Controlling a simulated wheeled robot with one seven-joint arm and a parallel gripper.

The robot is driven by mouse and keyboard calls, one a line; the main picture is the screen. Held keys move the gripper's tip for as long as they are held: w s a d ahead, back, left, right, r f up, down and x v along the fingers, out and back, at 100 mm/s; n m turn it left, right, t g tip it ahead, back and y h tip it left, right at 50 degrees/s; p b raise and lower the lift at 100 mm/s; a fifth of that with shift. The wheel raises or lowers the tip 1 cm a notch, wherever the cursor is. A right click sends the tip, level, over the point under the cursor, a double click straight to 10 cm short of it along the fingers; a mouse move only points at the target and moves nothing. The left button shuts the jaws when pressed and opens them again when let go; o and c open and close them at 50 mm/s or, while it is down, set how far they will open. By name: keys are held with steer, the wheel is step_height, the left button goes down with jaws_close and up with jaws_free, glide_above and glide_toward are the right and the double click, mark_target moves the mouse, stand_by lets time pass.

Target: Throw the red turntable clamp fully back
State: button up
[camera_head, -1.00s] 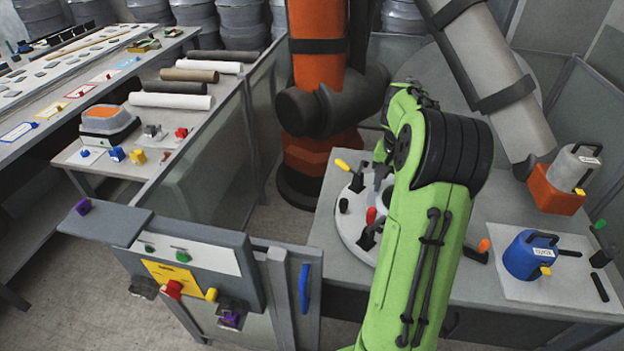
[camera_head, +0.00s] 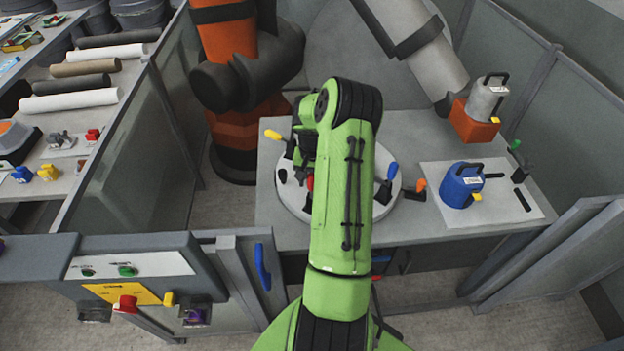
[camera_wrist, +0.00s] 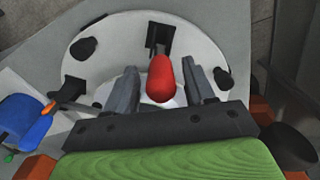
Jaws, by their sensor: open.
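The red turntable clamp (camera_wrist: 161,78) shows in the wrist view, its red handle pointing toward the camera from a black base on the disc. My gripper (camera_wrist: 165,88) is open, with one finger on each side of the red handle; I cannot tell whether either touches it. In the head view my green arm covers most of the clamp, and only a sliver of red (camera_head: 310,182) shows at its left edge. The pale round turntable (camera_head: 292,203) lies on the grey table. My gripper is mostly hidden behind my arm there.
Yellow (camera_head: 273,135) and blue (camera_head: 392,171) clamp handles stand around the turntable. An orange-handled clamp (camera_head: 419,185) sits at its right. A blue canister (camera_head: 460,186) stands on a white board farther right. An orange robot (camera_head: 236,80) rises behind left. A control panel (camera_head: 130,265) is front left.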

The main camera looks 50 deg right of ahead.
steer(key=shift+w+f, duration=0.15)
steer(key=shift+f, duration=0.2)
jaws_close()
steer(key=shift+b, duration=0.45)
steer(key=h+b, duration=0.1)
steer(key=a+h+b, duration=0.1)
steer(key=b, duration=0.1)
steer(key=shift+f+b, duration=0.3)
steer(key=a+h+b, duration=0.1)
steer(key=h+b, duration=0.1)
steer(key=b, duration=0.4)
steer(key=a+f+h+b, duration=0.1)
steer(key=a+h+b, duration=0.1)
steer(key=b, duration=0.5)
steer(key=a+f+t+h+b, duration=0.1)
steer(key=h+b, duration=0.3)
steer(key=b, duration=0.3)
steer(key=shift+s+a+f, duration=0.1)
steer(key=shift+s+a, duration=0.2)
steer(key=shift+a, duration=0.1)
steer(key=shift+b, duration=0.4)
